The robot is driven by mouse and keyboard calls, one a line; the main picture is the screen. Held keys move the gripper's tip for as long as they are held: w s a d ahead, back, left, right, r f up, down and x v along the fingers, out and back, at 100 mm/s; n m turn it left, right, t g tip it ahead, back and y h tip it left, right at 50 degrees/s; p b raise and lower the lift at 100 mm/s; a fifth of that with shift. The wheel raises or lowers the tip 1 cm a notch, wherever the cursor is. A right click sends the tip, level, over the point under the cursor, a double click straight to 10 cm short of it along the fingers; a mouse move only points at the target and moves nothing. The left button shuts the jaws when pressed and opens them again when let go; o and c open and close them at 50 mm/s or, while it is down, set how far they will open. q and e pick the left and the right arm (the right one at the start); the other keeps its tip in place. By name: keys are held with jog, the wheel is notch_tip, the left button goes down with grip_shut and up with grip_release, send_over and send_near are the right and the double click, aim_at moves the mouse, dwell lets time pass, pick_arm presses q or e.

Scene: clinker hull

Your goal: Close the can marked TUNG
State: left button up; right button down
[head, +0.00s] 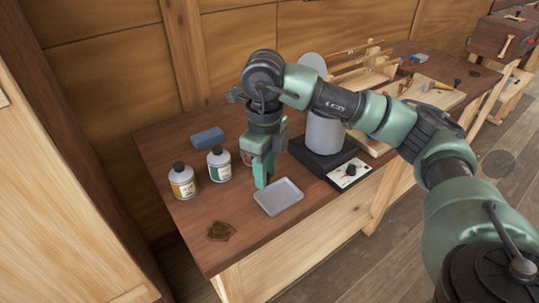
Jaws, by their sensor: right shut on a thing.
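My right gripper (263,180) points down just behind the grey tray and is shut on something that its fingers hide. A can with a red label (246,158) stands behind the gripper, mostly hidden; its top cannot be seen. A can with a green label (219,167) and a black cap stands upright to the left. A can with an orange label (183,184) and a black cap stands upright farther left. The lettering is too small to tell which can is TUNG. My left gripper is not in view.
The shallow grey tray (278,197) lies empty at the bench's front edge. A blue block (208,138) lies at the back, and a brown stain or rag (220,231) at the front left. A black heater (317,158) bearing a grey pot (325,134) stands right of the gripper.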

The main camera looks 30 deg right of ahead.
jog(key=s+a+f+n, duration=0.2)
jog(key=s+n, duration=0.3)
jog(key=n, duration=1)
jog(key=s+a+f+n, duration=0.3)
jog(key=s+a+n, duration=0.1)
jog(key=n, duration=1.1)
jog(key=shift+s, duration=0.55)
jog(key=shift+w, duration=0.1)
